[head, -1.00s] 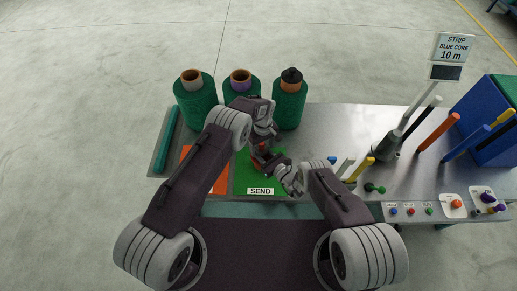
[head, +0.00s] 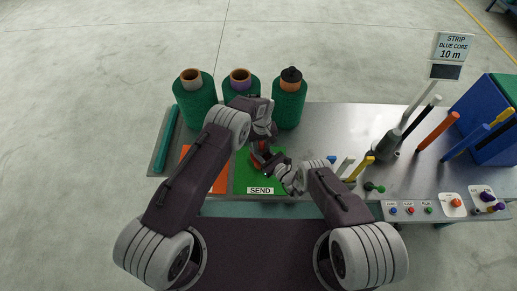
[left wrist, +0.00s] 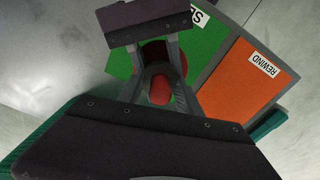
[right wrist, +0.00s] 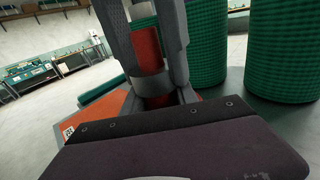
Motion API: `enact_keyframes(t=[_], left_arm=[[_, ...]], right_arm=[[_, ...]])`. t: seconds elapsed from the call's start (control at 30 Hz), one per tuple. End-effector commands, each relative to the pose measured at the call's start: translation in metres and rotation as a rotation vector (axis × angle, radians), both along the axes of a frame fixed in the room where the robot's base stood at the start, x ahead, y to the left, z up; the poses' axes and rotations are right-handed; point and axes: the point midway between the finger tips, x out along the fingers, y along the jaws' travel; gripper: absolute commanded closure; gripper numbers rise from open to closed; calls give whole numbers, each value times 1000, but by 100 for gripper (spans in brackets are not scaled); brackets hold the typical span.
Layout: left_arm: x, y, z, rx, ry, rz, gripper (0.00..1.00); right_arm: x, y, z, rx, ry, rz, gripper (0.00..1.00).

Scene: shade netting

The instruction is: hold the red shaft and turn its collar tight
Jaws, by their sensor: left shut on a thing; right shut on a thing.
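The red shaft (head: 257,161) stands over the green SEND mat (head: 251,185), mostly hidden by my grippers in the head view. My left gripper (head: 262,146) is shut on the shaft; the left wrist view shows red (left wrist: 160,92) between its fingers. My right gripper (head: 272,172) comes in from the right, close below the left one, and is shut. In the right wrist view the red shaft (right wrist: 147,48) shows between its fingers, with a dark band (right wrist: 156,84) around it that looks like the collar. How tight the collar sits cannot be seen.
Three green net rolls (head: 193,101) stand at the back left. An orange REWIND mat (head: 190,157) lies left of the green one. Coloured rods (head: 439,132), a sign post (head: 416,104) and a button panel (head: 411,211) fill the right side. A blue box (head: 489,120) stands far right.

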Motion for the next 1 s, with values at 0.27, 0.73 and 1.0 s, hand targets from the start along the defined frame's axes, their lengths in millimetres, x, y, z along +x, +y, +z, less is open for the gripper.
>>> enact_keyframes(t=[0.27,0.73,1.0], left_arm=[[-4,-1,-4,1,8,-254,38],[-4,-2,21,-1,7,-250,38],[-2,-1,46,0,5,-249,38]], right_arm=[[4,5,12,13,-34,14,100],[3,4,11,12,-31,11,100],[3,2,9,11,-25,7,100]])
